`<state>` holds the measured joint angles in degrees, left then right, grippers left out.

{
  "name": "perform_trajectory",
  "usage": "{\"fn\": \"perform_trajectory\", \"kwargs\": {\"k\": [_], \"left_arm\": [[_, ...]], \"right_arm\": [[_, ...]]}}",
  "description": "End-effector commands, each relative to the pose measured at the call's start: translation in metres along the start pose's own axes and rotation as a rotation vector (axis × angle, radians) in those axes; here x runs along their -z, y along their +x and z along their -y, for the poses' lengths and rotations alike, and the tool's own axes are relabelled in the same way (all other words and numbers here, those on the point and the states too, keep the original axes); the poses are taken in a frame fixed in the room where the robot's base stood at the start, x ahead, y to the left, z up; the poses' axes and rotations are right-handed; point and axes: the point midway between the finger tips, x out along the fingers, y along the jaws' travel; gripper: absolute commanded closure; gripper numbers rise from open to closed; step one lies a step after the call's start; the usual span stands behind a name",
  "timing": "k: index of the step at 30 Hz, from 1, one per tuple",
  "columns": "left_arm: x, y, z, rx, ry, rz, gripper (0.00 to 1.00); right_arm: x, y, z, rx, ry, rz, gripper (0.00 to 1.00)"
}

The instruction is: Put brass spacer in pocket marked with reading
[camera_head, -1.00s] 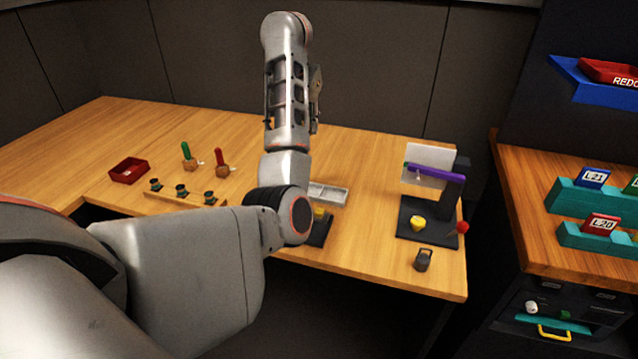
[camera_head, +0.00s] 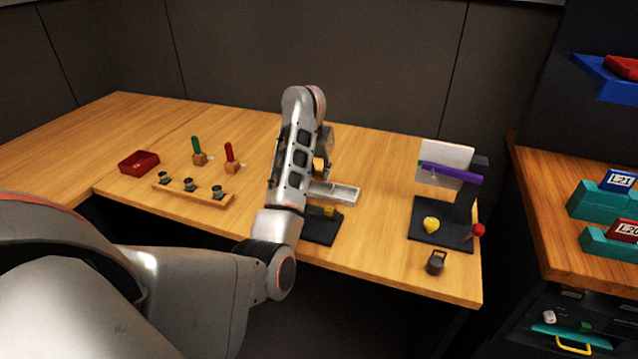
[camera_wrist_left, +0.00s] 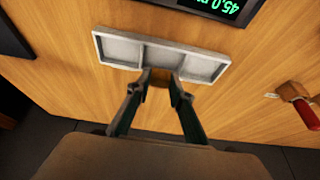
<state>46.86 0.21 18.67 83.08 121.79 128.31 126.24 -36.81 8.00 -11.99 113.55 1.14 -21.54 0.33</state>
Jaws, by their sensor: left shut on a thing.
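My left gripper (camera_wrist_left: 162,80) is shut on a small brownish brass piece (camera_wrist_left: 160,77), which I take to be the brass spacer. In the head view my forearm mostly hides the gripper. The pale grey tray with pockets (camera_head: 343,192) lies on the table just beside it. In the left wrist view the fingertips overlap the near edge of this tray (camera_wrist_left: 104,50), around its middle pocket; I cannot tell whether the piece touches it. Pocket markings are not readable.
A dark plate with a yellow part (camera_head: 328,211) lies in front of the tray. A dark stand with a purple bar (camera_head: 450,174) stands to the right. A red tray (camera_head: 139,162), wooden-based red (camera_head: 231,159) and green (camera_head: 198,151) handles and a wooden rack (camera_head: 194,193) are left.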

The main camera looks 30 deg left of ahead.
Motion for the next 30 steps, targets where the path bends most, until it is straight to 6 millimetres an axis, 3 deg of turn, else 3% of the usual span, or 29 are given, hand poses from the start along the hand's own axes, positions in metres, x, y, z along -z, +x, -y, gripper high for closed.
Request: {"fn": "perform_trajectory", "kwargs": {"k": [6, 20, 21, 30], "left_arm": [[-0.014, 0.031, 0.001, 0.002, 0.001, 0.005, 1.0], [-0.016, 0.038, 0.0, 0.0, -0.001, 0.003, 1.0], [-0.016, 0.038, 0.0, 0.001, -0.001, 0.003, 0.74], [-0.015, 0.036, 0.0, 0.001, 0.0, 0.002, 0.72]], "right_arm": [[-0.009, 0.003, 0.0, -0.001, -0.005, 0.011, 0.8], [-0.008, 0.004, -0.001, -0.004, -0.007, 0.004, 0.8], [-0.007, 0.004, -0.001, -0.005, -0.007, 0.002, 0.8], [-0.004, 0.004, -0.002, -0.006, -0.008, -0.002, 0.8]]}}
